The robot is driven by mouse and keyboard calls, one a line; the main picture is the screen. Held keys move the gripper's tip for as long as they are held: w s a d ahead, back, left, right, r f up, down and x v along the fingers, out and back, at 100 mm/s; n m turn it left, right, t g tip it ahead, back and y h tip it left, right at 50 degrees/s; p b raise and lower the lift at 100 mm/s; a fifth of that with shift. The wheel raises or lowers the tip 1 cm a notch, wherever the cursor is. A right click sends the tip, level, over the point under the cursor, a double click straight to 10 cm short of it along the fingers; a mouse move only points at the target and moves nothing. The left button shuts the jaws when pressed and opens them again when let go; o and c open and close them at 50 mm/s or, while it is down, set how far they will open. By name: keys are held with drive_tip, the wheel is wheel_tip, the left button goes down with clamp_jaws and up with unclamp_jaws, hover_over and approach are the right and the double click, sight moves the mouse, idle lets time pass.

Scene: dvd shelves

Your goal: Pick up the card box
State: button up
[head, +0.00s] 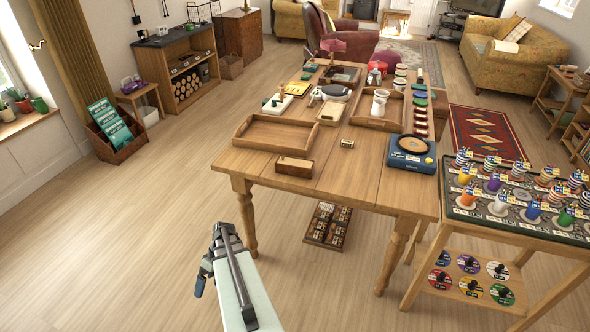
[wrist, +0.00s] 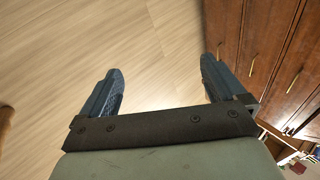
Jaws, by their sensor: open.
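A small wooden box (head: 294,167) with a pale label on its front sits at the near edge of the wooden table (head: 345,185). It looks like the card box, but I cannot read the label. My gripper (head: 204,272) is low in front of the table, to the left of its near leg and well apart from the box. In the wrist view my gripper (wrist: 162,80) is open, with two blue fingers wide apart and only wood floor between them. The box is not in the wrist view.
A shallow wooden tray (head: 245,132) lies behind the box. A blue device with a round top (head: 411,152) stands right of it. A side table (head: 515,205) with several colored pieces is at right. The floor (head: 150,220) at left is clear. A wooden cabinet (wrist: 262,45) shows in the wrist view.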

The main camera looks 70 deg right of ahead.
drive_tip(key=s+d+r+t+h, duration=0.1)
drive_tip(key=s+d+r+t, duration=0.2)
drive_tip(key=d+r, duration=0.5)
drive_tip(key=s+d+r+t, duration=0.2)
drive_tip(key=s+d+r, duration=0.2)
drive_tip(key=d, duration=0.8)
drive_tip(key=s+d+r+n+t+h, duration=0.1)
drive_tip(key=s+d+r+t+h, duration=0.2)
drive_tip(key=s+d+r, duration=0.9)
drive_tip(key=n+t+h, duration=0.1)
drive_tip(key=t+h, duration=0.2)
approach(298, 163)
drive_tip(key=x, duration=0.4)
drive_tip(key=shift+w, duration=0.35)
drive_tip(key=shift+x, duration=2.65)
drive_tip(key=shift+s+d+f, duration=0.1)
drive_tip(key=shift+f, duration=0.05)
drive_tip(key=shift+c, duration=0.2)
drive_tip(key=c, duration=1.3)
